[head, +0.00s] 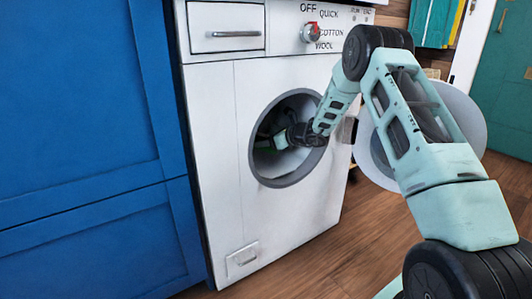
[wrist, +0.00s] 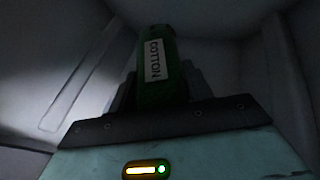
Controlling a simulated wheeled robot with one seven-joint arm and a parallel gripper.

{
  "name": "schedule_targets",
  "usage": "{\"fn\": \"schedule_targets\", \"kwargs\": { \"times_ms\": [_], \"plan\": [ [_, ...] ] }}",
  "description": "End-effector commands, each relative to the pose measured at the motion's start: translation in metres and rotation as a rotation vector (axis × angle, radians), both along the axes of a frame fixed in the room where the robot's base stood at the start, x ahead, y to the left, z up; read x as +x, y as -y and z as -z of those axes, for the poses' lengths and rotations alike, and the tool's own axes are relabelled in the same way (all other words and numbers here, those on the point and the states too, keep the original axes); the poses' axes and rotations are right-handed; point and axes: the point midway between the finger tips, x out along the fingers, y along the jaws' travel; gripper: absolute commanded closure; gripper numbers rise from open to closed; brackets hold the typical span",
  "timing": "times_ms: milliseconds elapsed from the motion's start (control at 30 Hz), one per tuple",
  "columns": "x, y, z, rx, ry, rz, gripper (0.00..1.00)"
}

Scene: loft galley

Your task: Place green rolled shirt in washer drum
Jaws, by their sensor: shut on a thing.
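The washer (head: 225,110) is white and its round drum opening (head: 259,165) faces me with the door open. My arm reaches through the opening, and my gripper (head: 281,139) is inside the drum. In the wrist view my gripper (wrist: 157,100) is shut on the green rolled shirt (wrist: 158,92), which carries a white label reading COTTON. A little green of the shirt also shows in the head view (head: 265,150). The pale drum wall (wrist: 230,60) surrounds it in the wrist view. I cannot tell whether the shirt touches the drum.
The round washer door (head: 463,115) stands open to the right, behind my arm. A blue cabinet (head: 80,130) stands close on the left of the washer. The wooden floor (head: 350,250) in front is clear. A teal door (head: 508,90) is at the far right.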

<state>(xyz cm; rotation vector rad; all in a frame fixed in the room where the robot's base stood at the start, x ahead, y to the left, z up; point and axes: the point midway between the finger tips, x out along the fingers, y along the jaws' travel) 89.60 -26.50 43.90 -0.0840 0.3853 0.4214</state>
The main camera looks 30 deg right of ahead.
Motion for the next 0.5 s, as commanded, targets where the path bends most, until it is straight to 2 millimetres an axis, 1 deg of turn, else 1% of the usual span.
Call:
{"fn": "schedule_targets", "kwargs": {
  "times_ms": [33, 100, 233, 500],
  "plan": [
    [0.000, -0.001, 0.017, 0.001, -0.001, -0.001, 0.76],
    [0.000, 0.000, 0.030, 0.001, -0.001, -0.001, 0.76],
    [0.004, 0.000, 0.031, -0.001, 0.002, -0.001, 0.76],
    [0.004, 0.000, 0.028, 0.000, 0.001, 0.000, 0.76]
  ]
}}
